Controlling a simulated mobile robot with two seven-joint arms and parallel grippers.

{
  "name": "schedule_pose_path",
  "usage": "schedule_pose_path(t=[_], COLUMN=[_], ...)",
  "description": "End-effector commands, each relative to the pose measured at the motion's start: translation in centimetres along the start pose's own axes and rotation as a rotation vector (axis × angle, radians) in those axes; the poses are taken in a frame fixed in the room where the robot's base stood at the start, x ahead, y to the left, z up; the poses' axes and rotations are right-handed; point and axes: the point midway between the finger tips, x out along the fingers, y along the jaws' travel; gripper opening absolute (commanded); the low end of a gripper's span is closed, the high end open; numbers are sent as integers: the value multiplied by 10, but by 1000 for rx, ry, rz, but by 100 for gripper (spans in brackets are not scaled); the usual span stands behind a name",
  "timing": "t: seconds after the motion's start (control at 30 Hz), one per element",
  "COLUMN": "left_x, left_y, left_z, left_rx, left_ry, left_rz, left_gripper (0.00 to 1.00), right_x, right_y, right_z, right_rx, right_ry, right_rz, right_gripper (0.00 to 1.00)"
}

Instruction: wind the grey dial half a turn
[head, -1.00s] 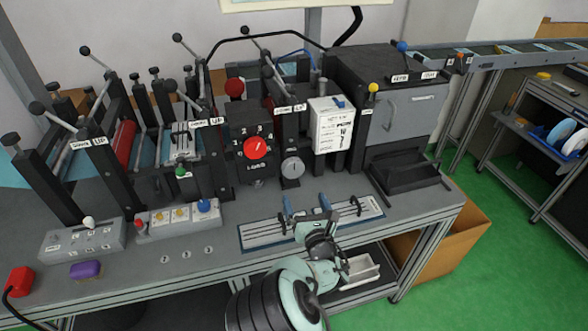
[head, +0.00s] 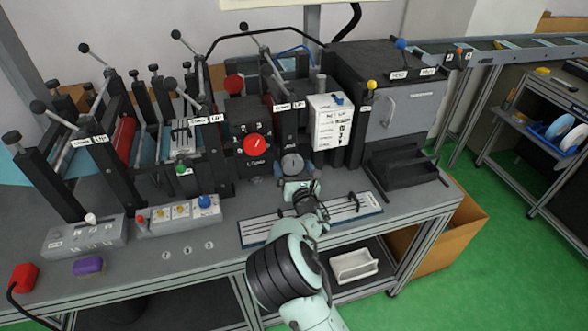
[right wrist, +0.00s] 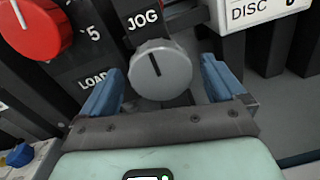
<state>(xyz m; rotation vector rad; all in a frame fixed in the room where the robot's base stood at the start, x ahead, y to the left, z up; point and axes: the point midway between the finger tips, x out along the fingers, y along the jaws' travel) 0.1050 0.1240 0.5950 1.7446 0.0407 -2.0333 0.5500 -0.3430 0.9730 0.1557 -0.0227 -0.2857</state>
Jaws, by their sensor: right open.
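The grey dial (head: 292,163) is on the dark front of the machine, right of and below the large red dial. In the right wrist view the grey dial (right wrist: 160,70) shows a dark pointer line near upright, tipped slightly left, under a JOG label. My right gripper (right wrist: 161,85) is open, with one blue finger on each side of the dial. There are gaps between fingers and dial. My left gripper is not in view.
The red dial (head: 257,145) is close by on the left, also large in the right wrist view (right wrist: 30,27). A white labelled box (head: 331,122) stands right of the dial. A board with rails (head: 352,209) lies on the bench below my arm.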

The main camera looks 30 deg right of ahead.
Motion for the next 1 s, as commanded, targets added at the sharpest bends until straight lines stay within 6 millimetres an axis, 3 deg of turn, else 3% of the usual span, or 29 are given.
schedule_pose_path(t=[0.07,0.23,0.67,1.0], left_x=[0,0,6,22], left_y=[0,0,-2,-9], left_z=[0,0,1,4], left_rx=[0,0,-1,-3], left_ry=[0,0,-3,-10], left_rz=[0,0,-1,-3], left_gripper=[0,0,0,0], right_x=[0,0,-1,-1], right_y=[0,0,0,-1], right_z=[0,0,-1,-1], right_rx=[0,0,69,329], right_ry=[0,0,4,16], right_rz=[0,0,0,-3], right_gripper=[96,41,40,40])
